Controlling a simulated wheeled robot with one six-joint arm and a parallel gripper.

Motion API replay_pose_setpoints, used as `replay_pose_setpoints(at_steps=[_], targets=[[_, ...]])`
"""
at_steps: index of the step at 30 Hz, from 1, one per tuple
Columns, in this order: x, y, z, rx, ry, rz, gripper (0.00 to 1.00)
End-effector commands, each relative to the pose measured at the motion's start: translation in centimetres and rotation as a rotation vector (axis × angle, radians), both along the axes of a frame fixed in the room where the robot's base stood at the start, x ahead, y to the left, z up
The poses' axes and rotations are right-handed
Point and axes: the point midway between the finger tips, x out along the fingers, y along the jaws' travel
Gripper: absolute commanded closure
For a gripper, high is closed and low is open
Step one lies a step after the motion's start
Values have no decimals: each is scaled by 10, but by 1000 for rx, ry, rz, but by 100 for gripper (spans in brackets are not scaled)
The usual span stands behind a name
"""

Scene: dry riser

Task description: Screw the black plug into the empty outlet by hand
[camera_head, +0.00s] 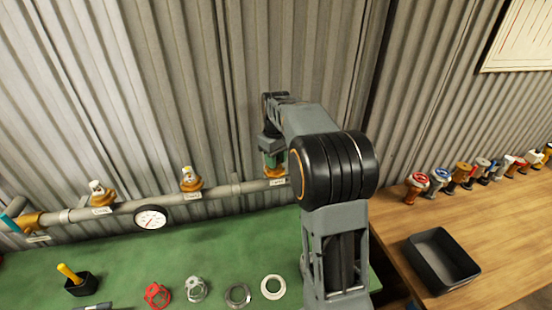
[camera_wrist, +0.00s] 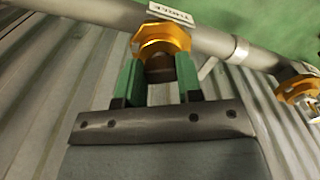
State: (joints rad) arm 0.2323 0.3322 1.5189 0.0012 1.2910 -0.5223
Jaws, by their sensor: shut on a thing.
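My gripper (camera_wrist: 159,68) has its two green fingers shut on a dark piece, which looks like the black plug (camera_wrist: 159,75). The plug is at the mouth of a brass outlet (camera_wrist: 160,40) on the grey pipe, beside a label reading THREE. I cannot tell whether its thread is engaged. In the head view my gripper (camera_head: 271,162) points down over this outlet (camera_head: 274,172), the rightmost one in view on the pipe. The plug is hidden there by the fingers.
The pipe (camera_head: 128,207) carries two other fitted outlets (camera_head: 190,180) (camera_head: 102,194) and a gauge (camera_head: 151,217) along the corrugated wall. Rings and couplings (camera_head: 237,294) lie on the green bench. Several valves (camera_head: 440,178) and a black tray (camera_head: 440,258) stand on the wooden bench.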

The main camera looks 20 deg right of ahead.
Motion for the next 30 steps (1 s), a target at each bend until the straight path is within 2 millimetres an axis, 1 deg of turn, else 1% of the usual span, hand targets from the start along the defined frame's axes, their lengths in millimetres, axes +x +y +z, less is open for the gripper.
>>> replay_pose_setpoints(at_steps=[1,6,9,13,23,26,30], targets=[[0,0,3,-1,-4,-51,92],[0,2,3,-1,-4,-277,92],[0,2,3,-1,-5,-375,92],[1,2,2,0,-6,-438,92],[1,3,3,-1,-7,-460,92],[1,3,4,-1,-7,-550,92],[1,4,3,0,-6,-740,92]])
